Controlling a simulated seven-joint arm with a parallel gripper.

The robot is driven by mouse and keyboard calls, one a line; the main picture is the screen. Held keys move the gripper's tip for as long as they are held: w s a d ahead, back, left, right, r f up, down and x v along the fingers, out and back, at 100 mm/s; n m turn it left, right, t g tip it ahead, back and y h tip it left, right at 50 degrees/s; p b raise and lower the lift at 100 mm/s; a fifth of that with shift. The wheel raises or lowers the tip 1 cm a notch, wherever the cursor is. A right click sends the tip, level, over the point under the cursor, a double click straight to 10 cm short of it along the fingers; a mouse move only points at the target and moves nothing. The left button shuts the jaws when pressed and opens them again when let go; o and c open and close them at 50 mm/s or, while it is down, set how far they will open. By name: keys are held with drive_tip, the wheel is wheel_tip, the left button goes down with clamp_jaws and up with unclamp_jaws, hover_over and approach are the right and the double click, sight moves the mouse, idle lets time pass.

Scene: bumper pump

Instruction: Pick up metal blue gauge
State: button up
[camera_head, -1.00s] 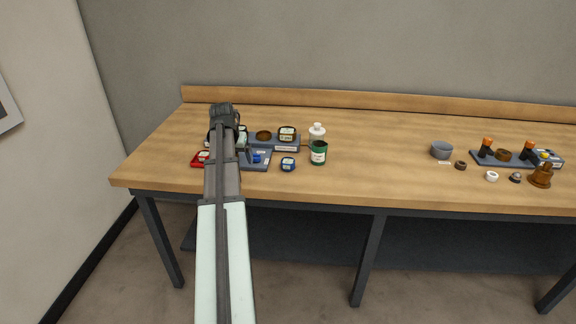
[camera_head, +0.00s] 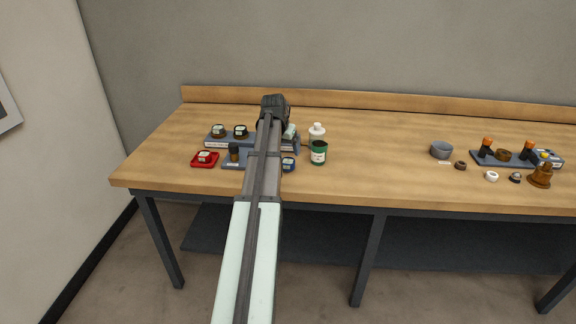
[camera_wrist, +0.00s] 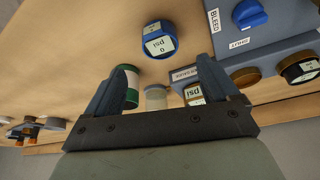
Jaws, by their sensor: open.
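The blue gauge (camera_wrist: 160,40) has a round blue rim and a white face marked psi. In the wrist view it stands on the wooden table just beyond my fingertips, roughly centred between them. In the head view the blue gauge (camera_head: 289,164) sits at the right edge of my arm, which partly hides it. My gripper (camera_wrist: 158,75) is open, with two blue-grey fingers apart and nothing held. In the head view my gripper (camera_head: 274,106) reaches over the back of the group of parts.
A green container (camera_head: 319,153) and a white bottle (camera_head: 317,131) stand right of the gauge. A grey-blue block with a blue knob (camera_wrist: 250,14) is beside it. A red tray (camera_head: 204,159) lies left. A gauge rack (camera_head: 216,143) stands behind. The table centre is clear.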

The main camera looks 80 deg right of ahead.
sight(288, 161)
drive_tip(key=shift+x, duration=3.9)
drive_tip(key=shift+w+a, duration=0.1)
drive_tip(key=shift+a, duration=0.05)
drive_tip(key=shift+c, duration=0.2)
drive_tip(key=c, duration=1.2)
